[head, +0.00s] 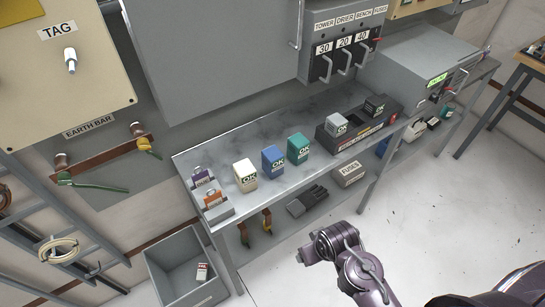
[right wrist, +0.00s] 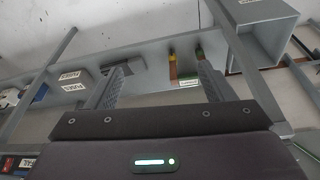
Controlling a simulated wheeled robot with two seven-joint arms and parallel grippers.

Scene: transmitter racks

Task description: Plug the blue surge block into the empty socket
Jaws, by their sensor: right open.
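The blue surge block (head: 273,160), marked OK, stands on the grey bench between a white block (head: 245,175) and a teal block (head: 298,149). The black socket base (head: 357,136) stands further right on the bench. It carries a grey block (head: 336,124) and a dark block (head: 375,106), with a dark gap between them that looks like an empty socket. My right gripper (right wrist: 160,78) is open and empty in the right wrist view. In the head view my right arm is low in front of the bench, well short of the blue block. My left gripper is out of view.
A grey bin (head: 188,266) stands on the floor below the bench's left end. Purple and orange tagged items (head: 211,196) lie at that end. A box marked fuses (head: 350,174) sits on the lower shelf. The floor at right is mostly clear.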

